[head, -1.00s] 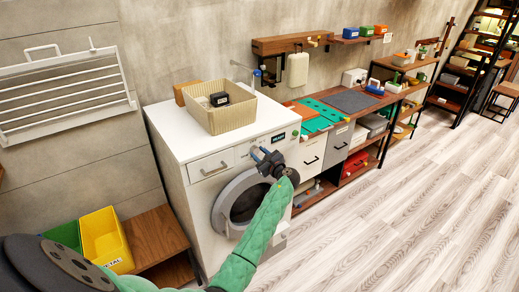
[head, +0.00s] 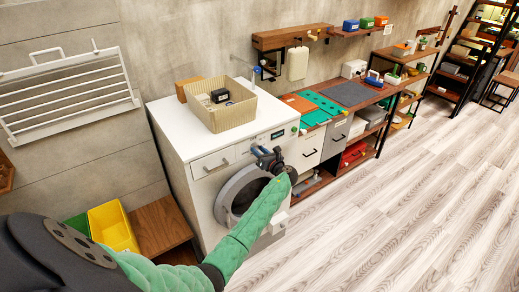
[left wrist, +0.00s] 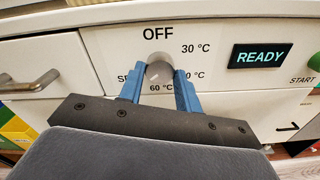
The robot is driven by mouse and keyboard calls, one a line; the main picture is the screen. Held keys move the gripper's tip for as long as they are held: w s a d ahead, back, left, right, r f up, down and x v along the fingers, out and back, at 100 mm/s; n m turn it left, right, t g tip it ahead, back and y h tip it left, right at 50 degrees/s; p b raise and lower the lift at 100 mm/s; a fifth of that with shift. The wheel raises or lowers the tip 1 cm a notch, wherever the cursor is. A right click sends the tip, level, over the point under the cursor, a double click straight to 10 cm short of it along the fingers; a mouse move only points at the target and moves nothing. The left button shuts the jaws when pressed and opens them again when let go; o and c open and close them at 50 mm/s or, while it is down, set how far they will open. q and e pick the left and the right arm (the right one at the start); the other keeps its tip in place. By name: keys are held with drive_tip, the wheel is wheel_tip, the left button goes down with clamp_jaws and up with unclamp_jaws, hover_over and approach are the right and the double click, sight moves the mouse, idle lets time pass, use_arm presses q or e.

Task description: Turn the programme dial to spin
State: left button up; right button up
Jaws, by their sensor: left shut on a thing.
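The washing machine (head: 205,180) stands against the wall, with its control panel along the top front. A label starting "SP" at lower left and another temperature at lower right are partly covered by the fingers. My left gripper (left wrist: 160,88) is shut on the dial, one blue finger on each side. In the head view my left gripper (head: 265,156) is at the panel and hides the dial. Which label the dial points to is unclear. My right gripper is not in view.
The display (left wrist: 260,56) reads READY, with a green button beside the START label at right. A drawer handle (left wrist: 30,83) sticks out left of the dial. The round washer door (head: 228,205) is below my gripper. A basket (head: 228,115) sits on top. Floor at right is clear.

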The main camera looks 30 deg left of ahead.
use_arm(q)
drive_tip(key=shift+s+f+m+p, duration=0.1)
drive_tip(key=shift+f+m+p, duration=0.2)
drive_tip(key=shift+m, duration=0.3)
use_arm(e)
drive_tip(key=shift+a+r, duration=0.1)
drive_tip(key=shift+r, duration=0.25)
use_arm(q)
drive_tip(key=o, duration=0.8)
drive_tip(key=shift+c, duration=0.2)
drive_tip(key=shift+o, duration=1)
drive_tip(key=shift+r, duration=0.15)
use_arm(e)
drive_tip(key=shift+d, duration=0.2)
use_arm(q)
drive_tip(key=b+v, duration=0.4)
drive_tip(key=v, duration=0.4)
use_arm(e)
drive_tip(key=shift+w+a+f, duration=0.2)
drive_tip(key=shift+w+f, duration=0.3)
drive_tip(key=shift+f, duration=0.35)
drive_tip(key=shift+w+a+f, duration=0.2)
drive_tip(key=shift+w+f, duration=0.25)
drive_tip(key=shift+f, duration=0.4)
